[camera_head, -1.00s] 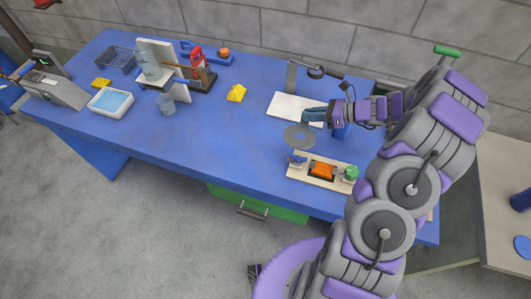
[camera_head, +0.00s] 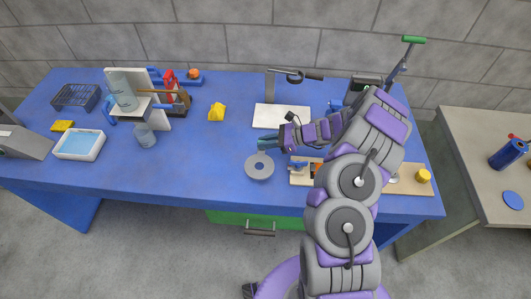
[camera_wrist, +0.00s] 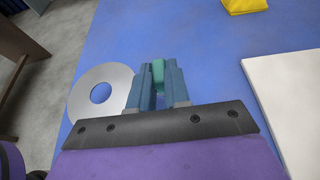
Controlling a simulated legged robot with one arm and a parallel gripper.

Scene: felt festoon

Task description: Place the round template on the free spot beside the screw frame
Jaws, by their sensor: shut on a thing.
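The round template (camera_head: 259,168) is a grey disc with a hole in its middle. I cannot tell whether the disc touches the table. The screw frame (camera_head: 298,179) is a pale wooden base with a blue clamp and an orange block, just right of the disc. My arm hides its right part. The table left of the frame, around and under the disc, is bare blue.
A white board (camera_head: 268,117) lies behind my gripper, below a dark stand (camera_head: 270,85). A yellow block (camera_head: 216,112) sits further left. The table's front edge (camera_head: 180,202) is close to the disc.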

